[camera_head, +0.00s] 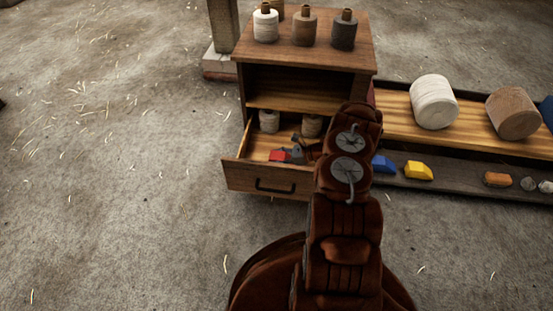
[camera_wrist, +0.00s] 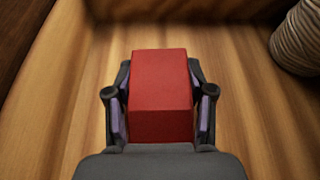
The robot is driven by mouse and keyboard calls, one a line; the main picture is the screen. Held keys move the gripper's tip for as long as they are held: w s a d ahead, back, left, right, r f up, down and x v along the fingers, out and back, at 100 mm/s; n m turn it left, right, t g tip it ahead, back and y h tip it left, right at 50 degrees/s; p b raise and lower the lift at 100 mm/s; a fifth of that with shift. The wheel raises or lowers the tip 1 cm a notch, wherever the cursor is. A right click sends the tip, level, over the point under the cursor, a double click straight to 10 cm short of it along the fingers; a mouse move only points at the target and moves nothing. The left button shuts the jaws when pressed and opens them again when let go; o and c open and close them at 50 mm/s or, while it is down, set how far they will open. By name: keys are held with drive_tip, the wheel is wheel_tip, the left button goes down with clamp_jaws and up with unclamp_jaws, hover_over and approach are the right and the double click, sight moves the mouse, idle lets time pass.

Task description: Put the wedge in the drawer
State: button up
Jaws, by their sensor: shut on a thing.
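The red wedge (camera_wrist: 160,95) is between the two fingers of my gripper (camera_wrist: 160,110) in the wrist view, with a finger against each side. It also shows in the head view as a small red block (camera_head: 279,155) inside the open drawer (camera_head: 252,174). My gripper (camera_head: 291,153) is inside the drawer too, partly hidden by my arm. The drawer's wooden floor shows around the wedge. I cannot tell whether the wedge touches the floor.
Two twine spools (camera_head: 269,121) stand at the back of the drawer; one shows at the upper right of the wrist view (camera_wrist: 298,40). Several spools (camera_head: 305,27) stand on the cabinet top. A blue block (camera_head: 382,164) and a yellow block (camera_head: 419,170) lie on the low shelf at right.

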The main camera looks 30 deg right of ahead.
drive_tip(key=o, duration=1.3)
drive_tip(key=shift+f, duration=0.1)
